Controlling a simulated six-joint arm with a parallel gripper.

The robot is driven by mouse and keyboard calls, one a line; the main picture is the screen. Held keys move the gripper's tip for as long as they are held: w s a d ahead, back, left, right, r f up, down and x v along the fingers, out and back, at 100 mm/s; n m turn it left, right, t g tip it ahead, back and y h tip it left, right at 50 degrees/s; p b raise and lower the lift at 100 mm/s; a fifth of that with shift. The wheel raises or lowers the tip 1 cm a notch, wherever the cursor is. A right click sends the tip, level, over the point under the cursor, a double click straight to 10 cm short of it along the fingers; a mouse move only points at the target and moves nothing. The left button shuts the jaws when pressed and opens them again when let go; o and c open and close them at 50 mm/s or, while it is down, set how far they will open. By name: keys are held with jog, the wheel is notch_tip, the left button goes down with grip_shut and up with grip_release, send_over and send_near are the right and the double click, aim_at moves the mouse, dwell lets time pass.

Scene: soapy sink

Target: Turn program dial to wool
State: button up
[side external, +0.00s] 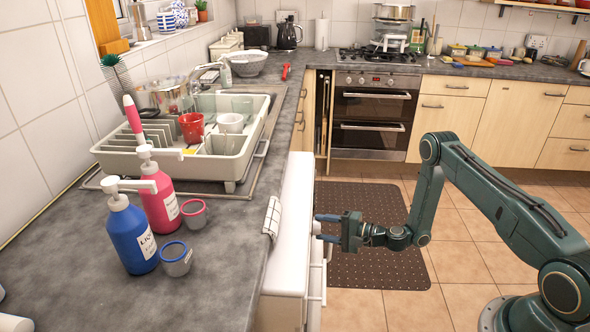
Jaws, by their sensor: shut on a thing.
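My gripper (320,228) is level, with its two blue fingers pointing left at the front of the white appliance (287,250) under the worktop's edge. The fingers are closed on a small part at that front, which fits the program dial. The dial's face, its pointer and its markings, including wool, cannot be made out from this side. The appliance's front is seen almost edge-on, and my gripper covers part of it.
A blue soap bottle (128,230), a pink soap bottle (158,195) and two small cups stand on the grey worktop (215,270). A dish rack (215,165) stands behind. The floor around the dark mat (375,270) is clear.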

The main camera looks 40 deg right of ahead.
jog(key=o, duration=1)
jog(key=shift+r, duration=0.15)
notch_tip(320, 180, up, 20)
dwell(0.7)
